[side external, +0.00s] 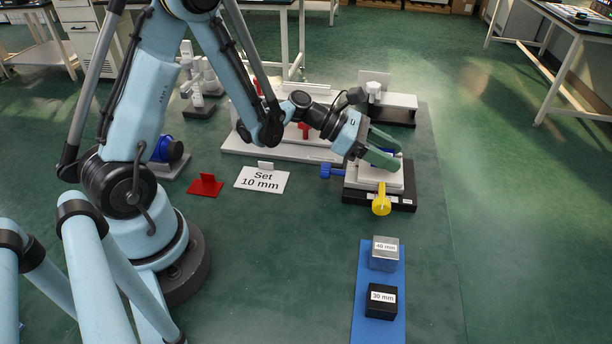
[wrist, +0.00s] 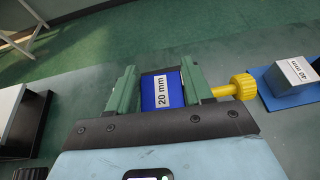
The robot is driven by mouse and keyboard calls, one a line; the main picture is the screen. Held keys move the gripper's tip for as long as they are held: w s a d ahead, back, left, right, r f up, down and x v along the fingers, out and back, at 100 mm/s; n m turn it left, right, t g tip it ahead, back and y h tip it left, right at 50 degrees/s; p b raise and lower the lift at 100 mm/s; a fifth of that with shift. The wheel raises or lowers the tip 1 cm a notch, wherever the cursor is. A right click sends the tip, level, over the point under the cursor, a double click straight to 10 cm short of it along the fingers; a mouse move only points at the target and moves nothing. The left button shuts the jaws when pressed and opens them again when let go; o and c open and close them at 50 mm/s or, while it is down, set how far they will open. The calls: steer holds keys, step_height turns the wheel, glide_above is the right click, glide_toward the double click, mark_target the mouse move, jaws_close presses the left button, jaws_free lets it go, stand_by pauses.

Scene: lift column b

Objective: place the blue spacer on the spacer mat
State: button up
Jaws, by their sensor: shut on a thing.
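The blue spacer (wrist: 149,94), labelled 20 mm, is between the two green fingers of my gripper (wrist: 158,72) in the wrist view, and the fingers are shut on it. In the side view my gripper (side external: 381,149) is at the white-topped fixture (side external: 372,177) with the blue and yellow knobs. Only a sliver of blue shows by the fingers there; I cannot tell whether the spacer touches the fixture. The blue spacer mat (side external: 379,333) lies nearer the camera, apart from my gripper. Its edge also shows at the right of the wrist view (wrist: 284,99).
The mat bears a silver 40 mm block (side external: 384,258) and a black 30 mm block (side external: 380,302). The yellow knob (side external: 381,201) sticks out toward the mat. A "Set 10 mm" card (side external: 262,181) and a red piece (side external: 205,185) lie left. Floor right of the mat is clear.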

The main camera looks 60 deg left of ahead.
steer(key=shift+f, duration=0.65)
steer(key=shift+f, duration=0.15)
